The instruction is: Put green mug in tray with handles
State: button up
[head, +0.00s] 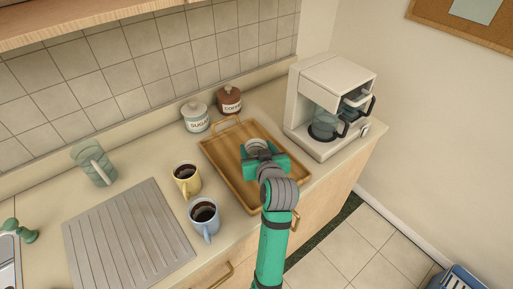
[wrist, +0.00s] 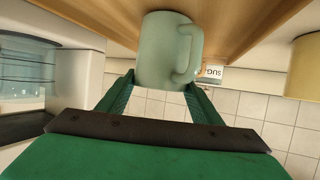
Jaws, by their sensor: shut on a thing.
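The pale green mug (wrist: 166,50) is between the fingers of my gripper (wrist: 158,92) in the wrist view, its handle to the right. My gripper is shut on it. In the head view my gripper (head: 262,162) is over the wooden tray with handles (head: 224,157), and the arm hides most or all of the mug. The tray's wood (wrist: 245,22) shows around the mug in the wrist view. I cannot tell whether the mug touches the tray floor.
The coffee maker (head: 318,107) stands right of the tray. Sugar (head: 196,120) and coffee (head: 229,100) jars are behind it. Yellow (head: 187,186) and blue (head: 204,220) mugs of dark drink stand left. A translucent pitcher (head: 88,160) and draining board (head: 125,235) are farther left.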

jog(key=shift+f, duration=0.2)
jog(key=o, duration=1.5)
jog(key=shift+o, duration=0.7)
jog(key=shift+w, duration=0.15)
jog(key=shift+d, duration=0.2)
jog(key=shift+r, duration=0.25)
jog(key=v, duration=1.2)
jog(key=shift+a, duration=0.15)
